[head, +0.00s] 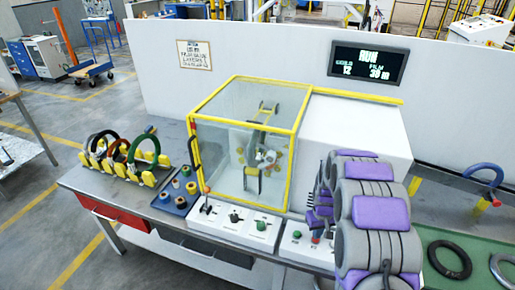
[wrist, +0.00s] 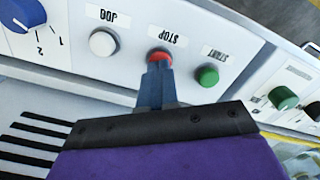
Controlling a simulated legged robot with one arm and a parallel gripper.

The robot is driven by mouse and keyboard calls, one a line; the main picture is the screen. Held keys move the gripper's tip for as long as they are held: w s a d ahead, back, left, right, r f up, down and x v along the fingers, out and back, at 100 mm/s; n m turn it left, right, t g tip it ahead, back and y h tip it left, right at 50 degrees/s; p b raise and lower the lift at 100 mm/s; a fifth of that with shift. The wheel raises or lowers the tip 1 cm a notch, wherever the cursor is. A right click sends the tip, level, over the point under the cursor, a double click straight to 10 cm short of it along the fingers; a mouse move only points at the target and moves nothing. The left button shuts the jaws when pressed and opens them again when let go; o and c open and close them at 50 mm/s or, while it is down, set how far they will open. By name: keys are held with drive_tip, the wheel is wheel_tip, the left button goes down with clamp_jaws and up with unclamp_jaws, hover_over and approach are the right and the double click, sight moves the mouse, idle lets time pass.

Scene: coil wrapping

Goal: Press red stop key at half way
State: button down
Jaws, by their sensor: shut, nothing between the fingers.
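The red stop key (wrist: 159,56) shows in the wrist view on a pale panel, under the label STOP, which appears upside down. A white JOG key (wrist: 103,42) is to its left and a green START key (wrist: 208,76) to its right. My gripper (wrist: 157,68) is shut and empty, its tips at the red key and covering its lower part. I cannot tell whether the key is pushed in. In the head view my arm hides most of the gripper and this panel. The display (head: 368,63) reads RUN, with smaller figures below.
A yellow-framed clear guard (head: 245,140) encloses the machine on the bench. Coloured rings (head: 115,150) stand in a rack at left, beside a blue tray of spools (head: 177,190). Dark rings (head: 449,259) lie on a green mat at right. A blue knob (wrist: 22,12) is left of JOG.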

drive_tip(key=shift+f, duration=0.4)
drive_tip(key=shift+r, duration=0.1)
drive_tip(key=shift+r+p, duration=1.05)
drive_tip(key=shift+r, duration=1.85)
